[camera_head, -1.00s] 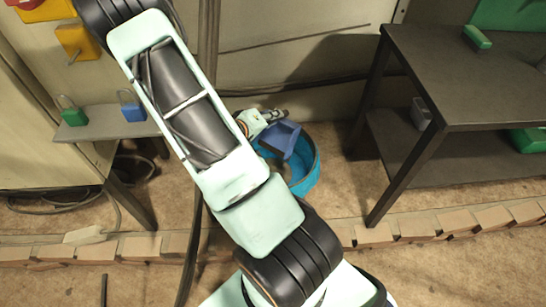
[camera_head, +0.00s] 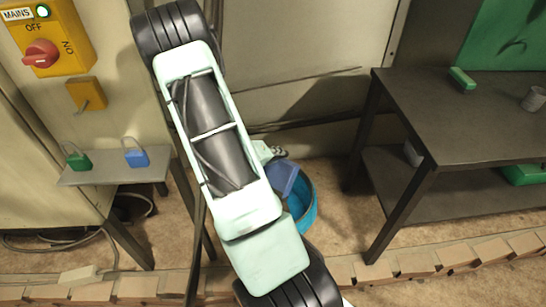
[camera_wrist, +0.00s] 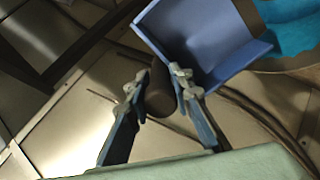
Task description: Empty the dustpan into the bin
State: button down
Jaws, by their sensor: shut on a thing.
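The blue dustpan (camera_head: 284,178) is in my gripper (camera_head: 268,152), over the back-left part of the round light-blue bin (camera_head: 308,207). My arm hides part of the bin and most of the gripper in the head view. In the wrist view my gripper (camera_wrist: 160,84) is shut on the dustpan's dark round handle (camera_wrist: 159,95), with one finger on each side. The dustpan's blue pan (camera_wrist: 195,40) is tilted, and I see no debris in its visible part. The bin (camera_wrist: 290,35) shows at the upper right there. The bin's inside is mostly hidden.
A dark table (camera_head: 450,115) with a lower shelf stands right of the bin. A small shelf (camera_head: 115,172) with green and blue padlocks is at left, below a yellow mains switch box (camera_head: 55,45). A low brick edging (camera_head: 440,284) crosses the floor in front.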

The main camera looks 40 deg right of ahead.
jog(key=shift+d+r+y, duration=0.15)
jog(key=shift+d+y, duration=0.15)
jog(key=shift+d, duration=0.25)
jog(key=r+p, duration=0.1)
jog(key=p, duration=0.1)
jog(key=d+r+p, duration=0.1)
jog(key=r+p, duration=0.1)
jog(key=shift+w+d+y, duration=0.1)
jog(key=shift+w+y, duration=0.1)
jog(key=shift+y, duration=0.2)
jog(key=d+p, duration=0.1)
jog(key=d+y+p, duration=0.1)
jog(key=p, duration=0.1)
jog(key=shift+w+f+p, duration=0.15)
jog(key=shift+f+p, duration=0.15)
jog(key=shift+f, duration=0.05)
jog(key=d+y+p, duration=0.1)
jog(key=p, duration=0.2)
jog(key=d+y+p, duration=0.1)
jog(key=p, duration=0.3)
jog(key=d+p, duration=0.1)
jog(key=p, duration=0.2)
jog(key=shift+w+d+f+g+y, duration=0.15)
jog(key=shift+w+f+g+y, duration=0.15)
jog(key=shift+g+y, duration=0.1)
jog(key=w+d+f+g+y+b, duration=0.1)
jog(key=d+f+y+b, duration=0.3)
jog(key=b, duration=0.3)
jog(key=shift+d+f+y, duration=0.35)
jog(key=shift+d+y, duration=0.15)
